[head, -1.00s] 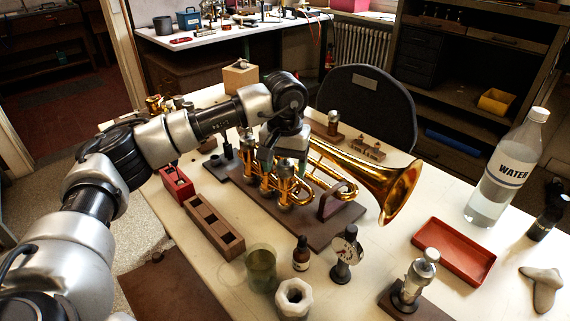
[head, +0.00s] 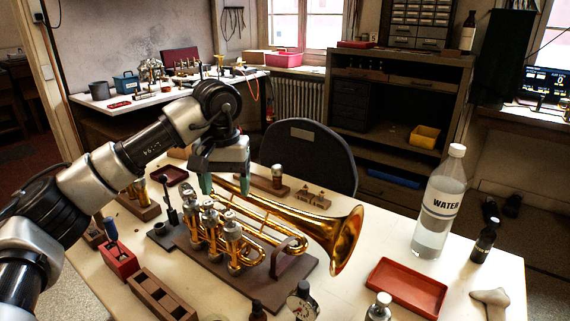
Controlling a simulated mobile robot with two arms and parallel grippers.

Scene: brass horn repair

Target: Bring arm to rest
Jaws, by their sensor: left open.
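My left arm comes in from the left and reaches over the white table. Its gripper (head: 225,186) points down, open and empty, with green-tipped fingers. It hangs above and behind the valves of a brass trumpet (head: 341,240). The trumpet lies on a dark brown board (head: 300,273), its bell toward the right. The gripper appears apart from the trumpet, though the fingertips overlap its far side in the picture. My right gripper is not in view.
A red holder (head: 118,262) and a wooden slotted block (head: 160,297) stand left of the board. At the right are a red tray (head: 408,287), a water bottle (head: 438,205) and a dark bottle (head: 485,241). A black chair (head: 310,150) stands behind the table.

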